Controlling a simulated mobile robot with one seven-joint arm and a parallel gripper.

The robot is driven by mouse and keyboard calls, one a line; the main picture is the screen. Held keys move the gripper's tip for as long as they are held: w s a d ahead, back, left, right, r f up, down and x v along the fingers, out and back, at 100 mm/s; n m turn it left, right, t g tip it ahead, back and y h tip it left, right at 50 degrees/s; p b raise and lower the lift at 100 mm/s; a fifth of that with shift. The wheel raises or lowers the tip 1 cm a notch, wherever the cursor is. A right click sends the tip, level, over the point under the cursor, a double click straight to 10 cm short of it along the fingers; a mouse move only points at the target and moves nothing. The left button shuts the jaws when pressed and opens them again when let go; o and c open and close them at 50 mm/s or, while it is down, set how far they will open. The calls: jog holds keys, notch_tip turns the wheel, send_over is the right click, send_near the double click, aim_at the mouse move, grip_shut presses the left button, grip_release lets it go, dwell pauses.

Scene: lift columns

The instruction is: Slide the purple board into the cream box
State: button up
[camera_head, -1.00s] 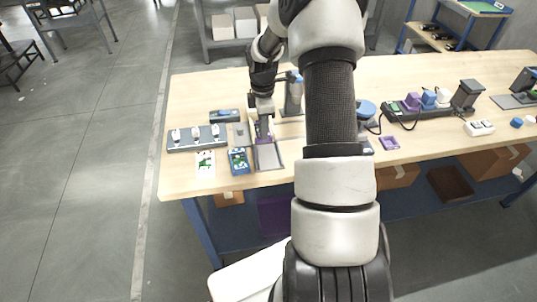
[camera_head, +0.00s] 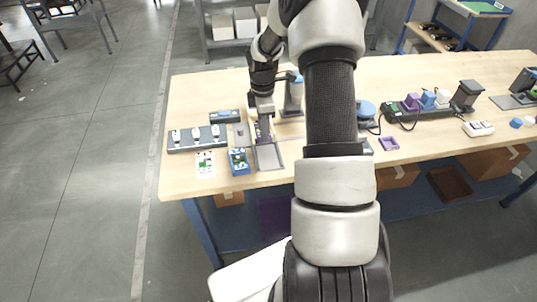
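My gripper (camera_head: 263,136) points down at the table just behind a flat grey tray-like piece (camera_head: 268,157). A small purple piece, perhaps the purple board (camera_head: 257,131), shows at the fingertips. It is too small to tell whether the fingers are shut on it. A cream-white rectangular piece with green patches, perhaps the cream box (camera_head: 205,164), lies near the table's front left. A blue box (camera_head: 240,162) with a green board in it stands between the cream piece and the grey tray.
A dark strip with several white knobs (camera_head: 196,138) lies behind the cream piece. A blue-and-dark device (camera_head: 225,116) is behind it. A grey post on a base (camera_head: 293,98) stands right of my gripper. A purple frame (camera_head: 389,144) lies farther right. The table's left back is clear.

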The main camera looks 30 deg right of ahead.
jog(key=shift+r+p, duration=1.75)
jog(key=shift+r, duration=1)
jog(key=shift+r, duration=0.3)
jog(key=s+a+r+m+t, duration=0.1)
jog(key=s+a+r+m, duration=0.15)
jog(key=r, duration=0.45)
jog(key=s+a+r+m+t+h, duration=0.1)
jog(key=s+a+r+m, duration=0.2)
jog(key=r, duration=0.4)
jog(key=s+a+r+m, duration=0.1)
jog(key=s+a+r, duration=0.25)
jog(key=r, duration=0.25)
jog(key=s+a+r+m+t, duration=0.1)
jog(key=s+a+r+m, duration=0.2)
jog(key=s, duration=0.5)
jog(key=s+a+r+m+t+y, duration=0.1)
jog(key=s+a+r+m+t, duration=0.1)
jog(key=s+m, duration=0.3)
jog(key=s+a+r, duration=0.1)
jog(key=s, duration=0.3)
jog(key=shift+s+a+t, duration=0.2)
jog(key=shift+s+t, duration=0.1)
